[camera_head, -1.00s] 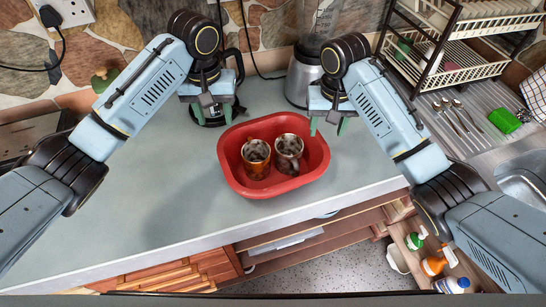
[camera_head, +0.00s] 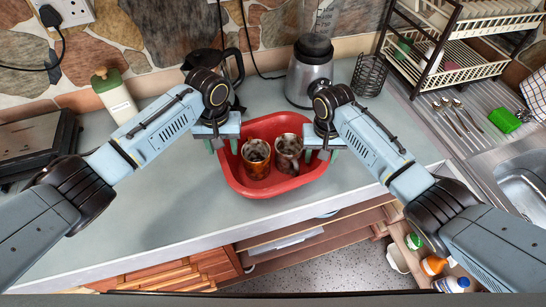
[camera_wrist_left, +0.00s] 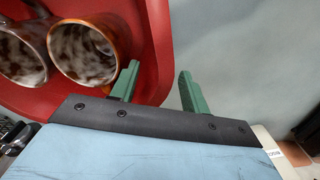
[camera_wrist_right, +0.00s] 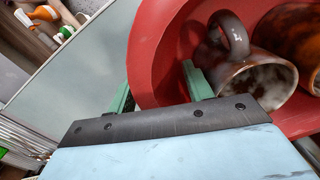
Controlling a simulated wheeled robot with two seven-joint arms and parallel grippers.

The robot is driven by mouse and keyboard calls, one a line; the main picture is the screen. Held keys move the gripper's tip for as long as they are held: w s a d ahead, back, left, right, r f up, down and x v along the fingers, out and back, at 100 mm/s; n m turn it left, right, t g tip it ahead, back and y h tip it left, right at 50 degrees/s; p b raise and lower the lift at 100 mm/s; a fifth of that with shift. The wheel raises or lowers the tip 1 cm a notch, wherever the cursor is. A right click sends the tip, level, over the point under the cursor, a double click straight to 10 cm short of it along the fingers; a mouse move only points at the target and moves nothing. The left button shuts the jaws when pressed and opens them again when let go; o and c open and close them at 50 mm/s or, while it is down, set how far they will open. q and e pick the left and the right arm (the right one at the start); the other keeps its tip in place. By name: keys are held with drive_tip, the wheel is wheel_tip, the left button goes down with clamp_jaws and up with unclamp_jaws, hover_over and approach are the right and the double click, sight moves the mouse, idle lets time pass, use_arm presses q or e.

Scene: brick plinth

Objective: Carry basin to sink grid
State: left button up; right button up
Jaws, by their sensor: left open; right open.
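The red basin (camera_head: 271,188) stands on the grey counter with two brown mugs inside, a left mug (camera_head: 256,158) and a right mug (camera_head: 288,152). My left gripper (camera_head: 221,147) is open at the basin's left side. In the left wrist view its fingers (camera_wrist_left: 160,88) lie on either side of the basin's rim (camera_wrist_left: 158,40). My right gripper (camera_head: 320,156) is open at the basin's right side. In the right wrist view its fingers (camera_wrist_right: 162,88) also lie on either side of the rim (camera_wrist_right: 145,55). The ribbed metal drainboard (camera_head: 458,140), probably the sink grid, lies at the right beside the sink.
Spoons (camera_head: 458,116) and a green item (camera_head: 504,120) lie on the drainboard, below a dish rack (camera_head: 465,62). The sink (camera_head: 525,185) is at far right. A blender (camera_head: 312,75), a kettle (camera_head: 212,65) and a wire holder (camera_head: 369,75) stand behind the basin.

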drive_tip(key=shift+c, duration=0.2)
use_arm(q)
clamp_jaws()
use_arm(e)
drive_tip(key=shift+d, duration=0.1)
clamp_jaws()
use_arm(q)
drive_tip(key=shift+a+r, duration=0.15)
drive_tip(key=shift+r, duration=0.1)
use_arm(e)
drive_tip(key=shift+r, duration=0.2)
